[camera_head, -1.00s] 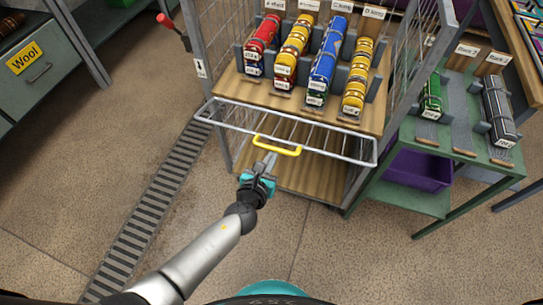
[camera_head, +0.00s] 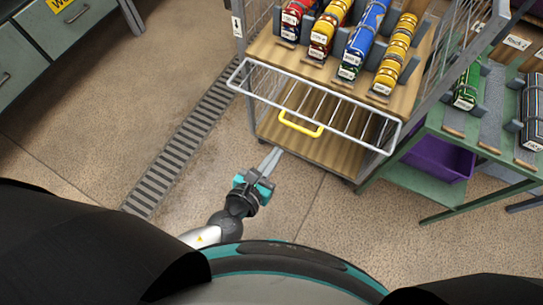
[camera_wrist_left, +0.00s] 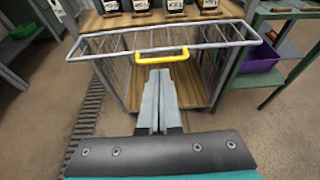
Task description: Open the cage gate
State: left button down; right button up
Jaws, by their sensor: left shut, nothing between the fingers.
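The cage gate (camera_head: 350,115) is a white wire frame across the front of a shelved cage trolley, and it sticks out toward me below the upper shelf. Its yellow handle (camera_head: 300,124) is on the front bar. My left gripper (camera_head: 273,155) is shut and empty, a little in front of and below the handle, apart from it. In the left wrist view the gripper (camera_wrist_left: 157,85) points at the yellow handle (camera_wrist_left: 148,57), and the gate (camera_wrist_left: 215,35) spans the view above the fingers. My right gripper is not in view.
A green bench (camera_head: 470,150) with a purple bin (camera_head: 438,158) stands at the right. A floor drain grate (camera_head: 185,150) runs at the left. The floor in front is clear.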

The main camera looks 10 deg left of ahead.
pick_arm(q)
jog(key=shift+s+a+r, duration=0.2)
jog(key=shift+s+r, duration=0.05)
jog(key=shift+s, duration=0.4)
